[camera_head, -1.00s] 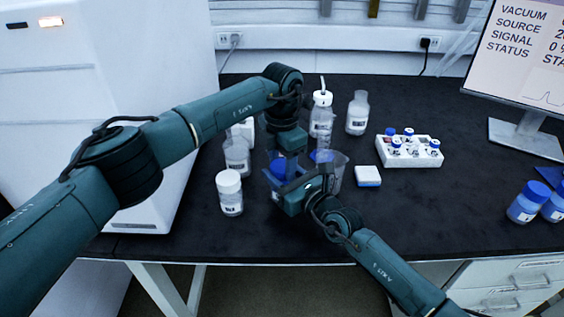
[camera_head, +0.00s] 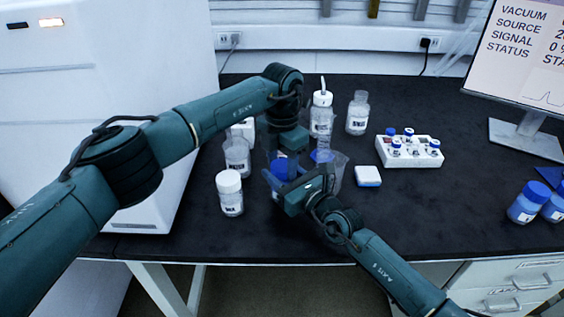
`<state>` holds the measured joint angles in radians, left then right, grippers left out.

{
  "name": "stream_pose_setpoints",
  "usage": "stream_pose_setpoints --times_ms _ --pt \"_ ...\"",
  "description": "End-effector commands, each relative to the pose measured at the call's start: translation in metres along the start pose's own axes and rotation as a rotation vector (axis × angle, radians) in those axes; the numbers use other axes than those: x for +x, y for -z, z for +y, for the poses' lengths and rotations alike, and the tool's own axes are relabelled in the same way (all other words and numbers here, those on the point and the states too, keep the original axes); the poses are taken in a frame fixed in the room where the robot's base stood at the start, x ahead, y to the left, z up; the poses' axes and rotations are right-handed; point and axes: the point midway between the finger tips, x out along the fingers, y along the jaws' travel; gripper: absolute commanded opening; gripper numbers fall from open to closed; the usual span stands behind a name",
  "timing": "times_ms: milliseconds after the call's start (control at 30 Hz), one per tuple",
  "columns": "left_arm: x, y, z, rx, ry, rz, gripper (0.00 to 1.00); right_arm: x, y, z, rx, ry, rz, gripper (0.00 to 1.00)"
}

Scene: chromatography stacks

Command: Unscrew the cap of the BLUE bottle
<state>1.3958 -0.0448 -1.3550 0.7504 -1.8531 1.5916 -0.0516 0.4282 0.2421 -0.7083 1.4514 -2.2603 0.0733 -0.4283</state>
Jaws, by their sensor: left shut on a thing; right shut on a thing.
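The blue bottle (camera_head: 271,179) stands between my two grippers, left of the middle of the bench, and is mostly hidden by them. Its blue cap (camera_head: 283,168) shows just under my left gripper. My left gripper (camera_head: 284,158) points down from above and is shut on the cap. My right gripper (camera_head: 283,189) reaches in from the lower right and is shut on the bottle's body. The fingertips are partly hidden. I cannot tell whether the cap is clear of the neck.
A white-capped bottle (camera_head: 230,194) and a clear bottle (camera_head: 237,155) stand close on the left. A clear beaker (camera_head: 338,172) is close on the right. Behind are a wash bottle (camera_head: 321,116), another bottle (camera_head: 357,114) and a vial rack (camera_head: 408,160).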

Motion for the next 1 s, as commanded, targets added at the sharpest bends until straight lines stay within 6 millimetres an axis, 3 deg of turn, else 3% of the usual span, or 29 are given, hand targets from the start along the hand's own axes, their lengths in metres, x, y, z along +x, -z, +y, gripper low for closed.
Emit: stream_pose_setpoints --times_ms 300,333,567,833,1000 --pt "0.0 0.0 -0.001 0.002 0.001 0.002 0.19 0.0 0.001 -0.002 -0.001 0.003 0.003 0.0" --pt "0.0 0.0 -0.001 0.002 0.001 0.002 0.48 0.0 0.001 -0.002 -0.001 0.003 0.003 0.0" --pt "0.0 0.0 0.0 0.001 0.001 0.001 0.67 0.0 0.001 -0.002 -0.001 0.002 0.002 0.0" --pt "-0.001 0.0 0.0 0.001 0.0 0.0 0.68 0.0 0.001 -0.001 -0.001 0.001 0.002 0.0" --pt "-0.017 0.0 0.001 0.001 -0.001 -0.001 0.68 0.0 0.001 0.0 0.0 0.0 0.001 0.0"
